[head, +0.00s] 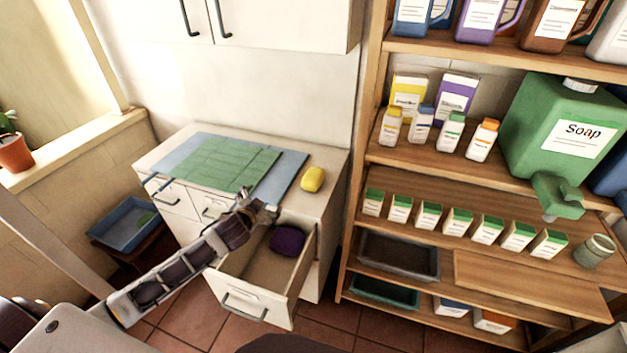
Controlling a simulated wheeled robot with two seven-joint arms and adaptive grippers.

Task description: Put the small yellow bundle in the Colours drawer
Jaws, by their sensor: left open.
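The small yellow bundle (313,179) lies on the white cabinet's top, near its right edge. Below it, a drawer (251,305) is pulled open toward me; no label on it is readable. A dark purple bundle (287,240) lies inside that drawer at the back right. My left gripper (262,205) is open and empty, over the back of the open drawer, left of and lower in the picture than the yellow bundle, apart from it. My left arm hides part of the drawer's left side. My right gripper is not in view.
A blue mat and green cloth (225,160) cover much of the cabinet top (175,147). Wooden shelves (480,185) with bottles, small boxes and a large green soap jug (560,125) stand at the right. A blue tray (125,222) sits low at the left.

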